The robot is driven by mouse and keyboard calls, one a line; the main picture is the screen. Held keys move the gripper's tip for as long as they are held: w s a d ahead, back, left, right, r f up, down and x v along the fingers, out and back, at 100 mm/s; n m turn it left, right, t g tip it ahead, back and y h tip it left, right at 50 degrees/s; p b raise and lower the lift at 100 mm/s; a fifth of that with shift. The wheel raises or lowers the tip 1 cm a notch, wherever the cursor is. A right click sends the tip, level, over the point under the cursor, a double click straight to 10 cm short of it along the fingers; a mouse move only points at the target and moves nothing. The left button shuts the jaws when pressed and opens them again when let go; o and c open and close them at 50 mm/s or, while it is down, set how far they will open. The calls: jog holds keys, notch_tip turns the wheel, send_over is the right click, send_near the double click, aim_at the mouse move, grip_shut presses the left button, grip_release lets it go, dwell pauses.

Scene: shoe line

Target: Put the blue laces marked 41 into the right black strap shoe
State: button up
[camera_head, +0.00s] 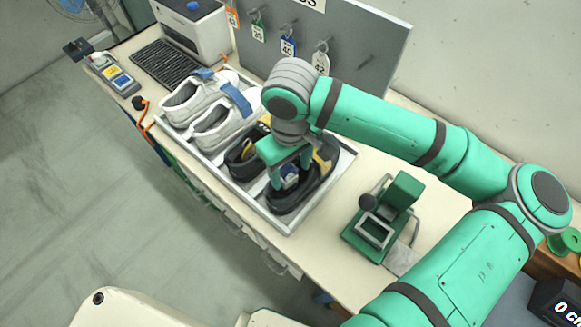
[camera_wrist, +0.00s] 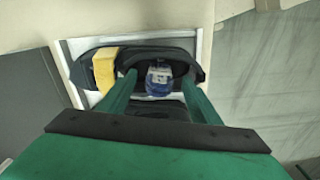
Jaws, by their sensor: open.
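The right black strap shoe (camera_head: 291,200) stands at the near right end of the tray, with a yellow patch on it. It fills the middle of the wrist view (camera_wrist: 88,69). The blue laces (camera_wrist: 159,88) with a white label lie in its opening; the number is too small to read. They also show in the head view (camera_head: 290,172). My gripper (camera_head: 287,170) is over this shoe, its fingers open on either side of the laces in the wrist view (camera_wrist: 159,82). The left black shoe (camera_head: 238,160) is partly hidden behind my gripper.
A green press-like device (camera_head: 385,222) stands right of the tray. A grey board (camera_head: 365,50) with hanging number tags is behind. A box-shaped machine (camera_head: 195,32) and a button panel (camera_head: 113,74) are at the far left.

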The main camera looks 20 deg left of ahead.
notch_tip(320, 180, up, 11)
dwell(0.5)
jog(key=shift+f, duration=0.1)
dwell(0.5)
